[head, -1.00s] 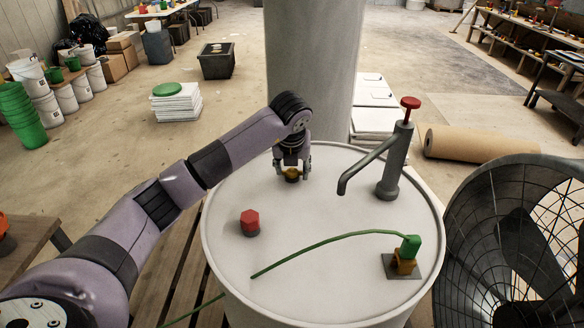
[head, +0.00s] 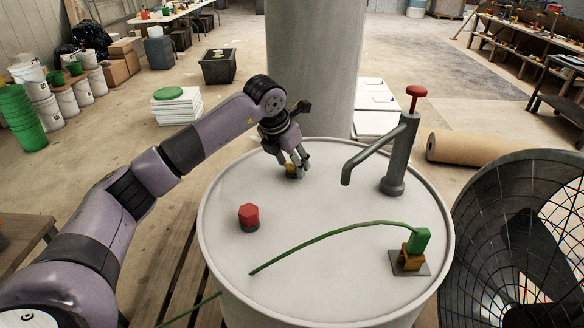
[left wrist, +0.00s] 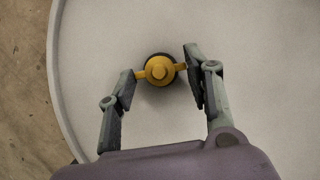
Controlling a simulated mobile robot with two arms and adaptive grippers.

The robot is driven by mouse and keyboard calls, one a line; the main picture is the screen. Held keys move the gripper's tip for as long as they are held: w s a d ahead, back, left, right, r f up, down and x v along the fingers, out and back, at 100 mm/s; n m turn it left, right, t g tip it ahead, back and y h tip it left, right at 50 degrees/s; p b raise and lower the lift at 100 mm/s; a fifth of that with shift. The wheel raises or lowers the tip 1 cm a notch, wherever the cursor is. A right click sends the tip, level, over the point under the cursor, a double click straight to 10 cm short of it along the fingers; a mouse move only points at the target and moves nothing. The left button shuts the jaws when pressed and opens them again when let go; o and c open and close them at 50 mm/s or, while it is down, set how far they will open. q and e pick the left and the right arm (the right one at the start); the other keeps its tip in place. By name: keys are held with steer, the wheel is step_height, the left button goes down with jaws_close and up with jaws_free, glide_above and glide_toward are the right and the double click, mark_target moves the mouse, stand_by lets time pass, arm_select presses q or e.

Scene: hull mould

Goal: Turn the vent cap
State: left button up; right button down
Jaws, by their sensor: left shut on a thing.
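The vent cap is a small yellow cap with two side wings on a dark round base, on the white drum top (head: 320,205). It shows in the left wrist view (left wrist: 159,71) and partly in the head view (head: 291,170), where the fingers cover much of it. My left gripper (head: 294,170) is over the cap at the far left of the drum top. In the left wrist view its fingers (left wrist: 160,75) stand on either side of the cap, shut on its wings. My right gripper is in neither view.
A red hexagonal cap (head: 249,216) sits at the left of the drum top. A grey pump with a red knob (head: 398,160) stands at the right. A green cable (head: 330,237) runs to a green-and-brown clamp (head: 413,251). A caged fan (head: 520,240) is beside the drum.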

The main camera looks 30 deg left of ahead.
arm_select(q)
steer(key=m, duration=0.2)
steer(key=m+h, duration=0.2)
steer(key=m, duration=0.1)
steer(key=shift+w+a+r+m+g, duration=0.1)
steer(key=shift+w+a+m+g, duration=0.05)
steer(key=shift+a+m+g, duration=0.2)
steer(key=m+g, duration=0.1)
steer(key=m, duration=0.1)
steer(key=m+g+h, duration=0.1)
steer(key=m, duration=0.2)
steer(key=shift+w, duration=0.15)
steer(key=shift+m+h, duration=0.3)
steer(key=shift+m, duration=0.05)
steer(key=o, duration=1.1)
steer(key=shift+o, duration=0.2)
steer(key=v, duration=1.2)
